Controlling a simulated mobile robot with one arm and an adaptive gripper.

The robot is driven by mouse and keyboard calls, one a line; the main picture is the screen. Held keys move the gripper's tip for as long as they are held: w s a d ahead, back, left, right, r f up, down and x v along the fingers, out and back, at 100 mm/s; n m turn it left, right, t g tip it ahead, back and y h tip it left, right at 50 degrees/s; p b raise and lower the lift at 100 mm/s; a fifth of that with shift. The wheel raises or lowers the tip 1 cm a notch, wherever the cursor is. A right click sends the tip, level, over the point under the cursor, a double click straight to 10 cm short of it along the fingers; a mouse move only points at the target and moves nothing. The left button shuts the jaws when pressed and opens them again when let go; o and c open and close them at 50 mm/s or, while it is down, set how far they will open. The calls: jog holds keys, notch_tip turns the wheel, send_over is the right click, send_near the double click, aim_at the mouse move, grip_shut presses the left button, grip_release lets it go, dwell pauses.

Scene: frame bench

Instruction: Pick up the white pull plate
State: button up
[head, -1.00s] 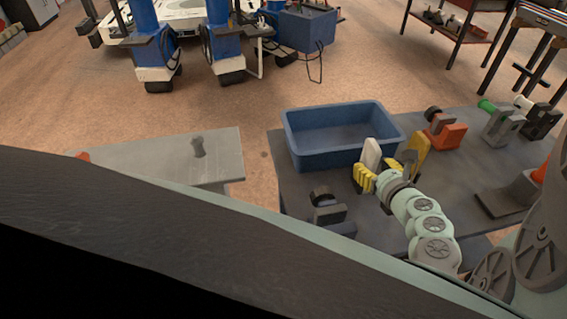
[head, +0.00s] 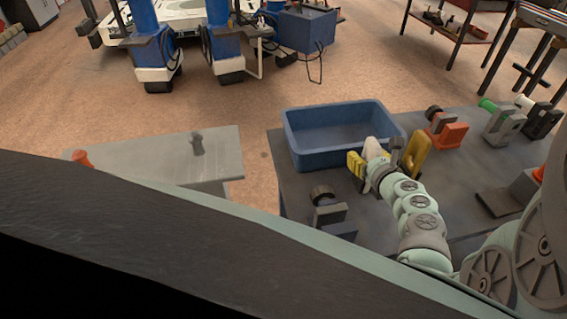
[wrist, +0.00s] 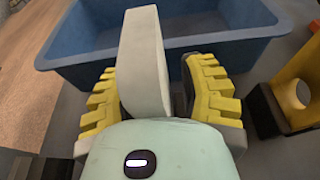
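The white pull plate (head: 373,148) stands upright on the dark bench in front of the blue bin. In the wrist view the plate (wrist: 145,60) rises between the two ribbed yellow fingers of my gripper (wrist: 155,75). In the head view my gripper (head: 371,160) is around the plate. The fingers are spread, with a visible gap between the plate and the right finger; the left finger is close to the plate, and I cannot tell whether it touches. The plate's lower part is hidden behind my gripper's body.
The blue bin (head: 296,150) is empty, just behind the plate. A yellow fixture (head: 418,155) stands close on the right. A dark clamp-like block (head: 328,208) is at the front left. An orange fixture (head: 447,135) is farther right. Bare bench (head: 300,185) lies left of my gripper.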

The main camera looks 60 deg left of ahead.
grip_shut()
dwell(0.6)
